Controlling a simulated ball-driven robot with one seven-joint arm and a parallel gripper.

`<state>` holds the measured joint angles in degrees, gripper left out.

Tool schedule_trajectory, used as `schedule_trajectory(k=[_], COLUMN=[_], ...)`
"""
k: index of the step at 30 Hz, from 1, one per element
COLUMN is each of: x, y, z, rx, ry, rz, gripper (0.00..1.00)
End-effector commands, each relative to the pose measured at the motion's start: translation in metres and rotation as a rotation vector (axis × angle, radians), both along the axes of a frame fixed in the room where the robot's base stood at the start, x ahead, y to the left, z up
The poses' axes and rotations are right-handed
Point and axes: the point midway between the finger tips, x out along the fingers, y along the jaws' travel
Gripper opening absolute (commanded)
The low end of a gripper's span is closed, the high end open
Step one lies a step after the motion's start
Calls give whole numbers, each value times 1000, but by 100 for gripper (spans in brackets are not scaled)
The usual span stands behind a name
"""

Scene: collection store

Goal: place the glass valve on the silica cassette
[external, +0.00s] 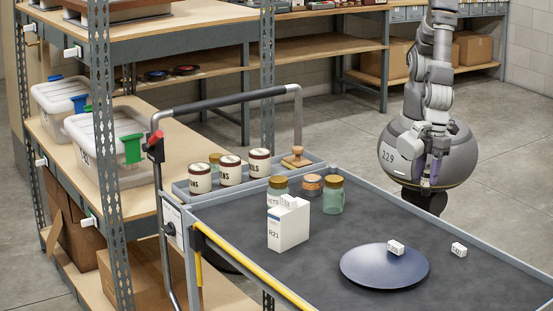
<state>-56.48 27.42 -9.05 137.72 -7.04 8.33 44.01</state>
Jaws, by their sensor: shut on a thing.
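My gripper (429,184) hangs down in front of my round body, beyond the far edge of the cart top. It is shut on a small purple-tinted thing (426,182), which looks like the glass valve; the fingers hide much of it. I cannot tell for sure which thing is the silica cassette. One small white labelled block (395,248) sits on a dark blue round dish (372,272). Another white labelled block (459,250) lies on the dark cart top to the right of the dish. My gripper is apart from both blocks.
On the cart top (340,235) stand a white box marked R21 (288,228) and several lidded jars, including a green one (333,196). A side tray holds white canisters (231,171) and a wooden stamp (296,158). Shelving with lidded bins (105,140) stands left.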

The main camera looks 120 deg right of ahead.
Motion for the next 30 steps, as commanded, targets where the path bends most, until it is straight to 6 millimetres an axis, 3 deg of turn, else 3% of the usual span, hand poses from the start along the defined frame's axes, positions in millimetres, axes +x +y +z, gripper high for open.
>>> schedule_trajectory(k=[8, 21, 26, 30], x=[-1, -1, 0, 22], y=[-1, -1, -1, -17], z=[8, 110, 137, 133], rx=[3, 5, 4, 0], ry=[-3, -4, -3, 3], rz=[-1, -1, -3, -122], gripper=[8, 8, 8, 8])
